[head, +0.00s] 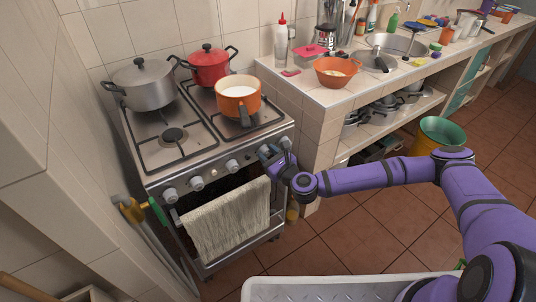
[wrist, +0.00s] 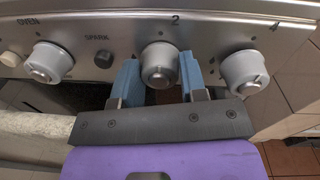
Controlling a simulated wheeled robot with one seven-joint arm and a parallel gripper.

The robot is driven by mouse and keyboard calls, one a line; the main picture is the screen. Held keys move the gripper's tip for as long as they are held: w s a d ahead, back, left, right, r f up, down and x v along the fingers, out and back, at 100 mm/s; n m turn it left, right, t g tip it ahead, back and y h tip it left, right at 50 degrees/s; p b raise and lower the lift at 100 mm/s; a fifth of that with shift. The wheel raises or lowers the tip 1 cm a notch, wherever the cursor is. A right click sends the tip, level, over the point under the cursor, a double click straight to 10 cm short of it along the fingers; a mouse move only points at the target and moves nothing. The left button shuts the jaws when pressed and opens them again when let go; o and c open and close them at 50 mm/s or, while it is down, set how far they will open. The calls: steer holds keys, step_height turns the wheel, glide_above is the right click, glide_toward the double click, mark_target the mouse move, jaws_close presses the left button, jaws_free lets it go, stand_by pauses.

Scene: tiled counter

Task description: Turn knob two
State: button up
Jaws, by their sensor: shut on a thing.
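Knob two (wrist: 158,72) is a grey round knob on the stove's front panel, under the printed "2" in the wrist view. My gripper (wrist: 160,60) has one blue finger on each side of it and is shut on it. The knob faces straight out between the fingers; its pointer mark is not clear. In the head view my gripper (head: 269,152) is at the right part of the stove front (head: 215,172), and it mostly hides knob two there.
In the wrist view the oven knob (wrist: 48,62) is to the left, past the small spark button (wrist: 103,60), and another knob (wrist: 245,73) is close on the right. A towel (head: 228,220) hangs below. An orange pot (head: 238,92), a red pot (head: 208,66) and a grey pot (head: 146,86) stand on the stove.

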steer(key=o, duration=0.9)
steer(key=shift+o, duration=0.2)
steer(key=v, duration=1)
steer(key=shift+s+d, duration=0.25)
steer(key=shift+s, duration=0.05)
